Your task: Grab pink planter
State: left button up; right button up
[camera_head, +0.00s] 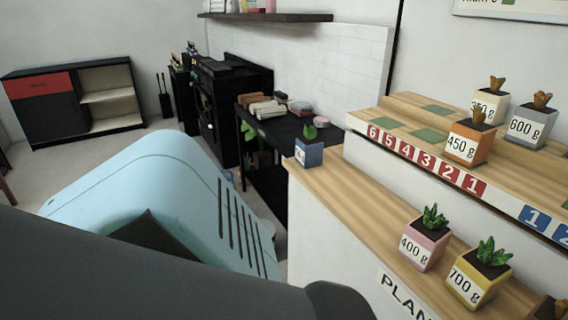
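The pink planter (424,243) holds a small green succulent and has a white "400 g" label. It stands upright on the lower wooden step of the stand (345,193) at the right, to the left of a yellow planter (476,280) marked "700 g". Neither of my grippers is in view. A dark part of my own arm crosses the bottom of the view, and nothing of mine is seen touching the pink planter.
A blue planter (309,153) stands at the lower step's far end. Orange (468,144), white (487,105) and grey-blue (531,124) planters stand on the upper steps. Dark shelving (268,185) lies behind. The lower step is clear between the blue and pink planters.

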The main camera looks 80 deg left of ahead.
aim_at(424, 240)
jog(key=u, duration=1.25)
